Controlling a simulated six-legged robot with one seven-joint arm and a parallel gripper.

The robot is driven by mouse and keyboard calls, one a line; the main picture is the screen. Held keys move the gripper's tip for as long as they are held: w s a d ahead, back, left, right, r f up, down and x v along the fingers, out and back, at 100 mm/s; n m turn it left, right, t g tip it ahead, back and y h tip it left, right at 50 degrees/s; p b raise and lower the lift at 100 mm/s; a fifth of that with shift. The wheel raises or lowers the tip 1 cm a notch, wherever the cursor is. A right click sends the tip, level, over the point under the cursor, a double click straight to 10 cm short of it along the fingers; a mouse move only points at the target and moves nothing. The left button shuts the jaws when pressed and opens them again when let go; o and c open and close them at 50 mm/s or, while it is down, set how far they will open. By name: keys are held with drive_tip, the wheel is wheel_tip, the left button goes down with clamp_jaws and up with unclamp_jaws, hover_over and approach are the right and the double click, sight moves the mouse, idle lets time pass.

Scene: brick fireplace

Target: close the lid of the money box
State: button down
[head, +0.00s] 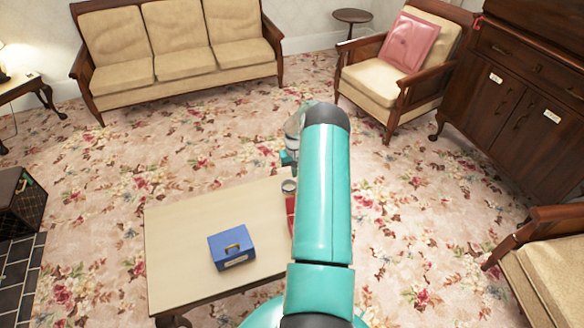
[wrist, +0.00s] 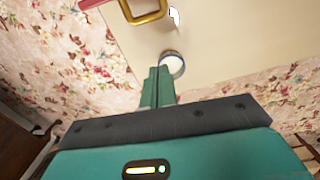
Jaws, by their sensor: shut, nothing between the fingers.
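The money box does not show in the wrist view. My gripper (head: 288,160) is beyond the table's far right part, up and right of the money box and apart from it. In the wrist view my gripper (wrist: 158,84) has its teal fingers together, with nothing between them.
The cream table (head: 180,235) has bare room around the box. A small round cup (head: 289,185) and a red item (head: 291,208) lie near my arm. The wrist view shows a gold-rimmed item (wrist: 143,18). A sofa (head: 180,65) and armchair (head: 375,75) stand behind.

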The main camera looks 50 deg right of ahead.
drive_tip(key=shift+s+a+f, duration=0.4)
drive_tip(key=shift+s+f, duration=0.1)
drive_tip(key=shift+f, duration=0.2)
drive_tip(key=shift+s+a+f, duration=0.4)
drive_tip(key=shift+s+f, duration=0.15)
drive_tip(key=shift+f, duration=0.15)
drive_tip(key=shift+s+a+f, duration=0.4)
drive_tip(key=shift+s+f, duration=0.1)
drive_tip(key=shift+f, duration=0.2)
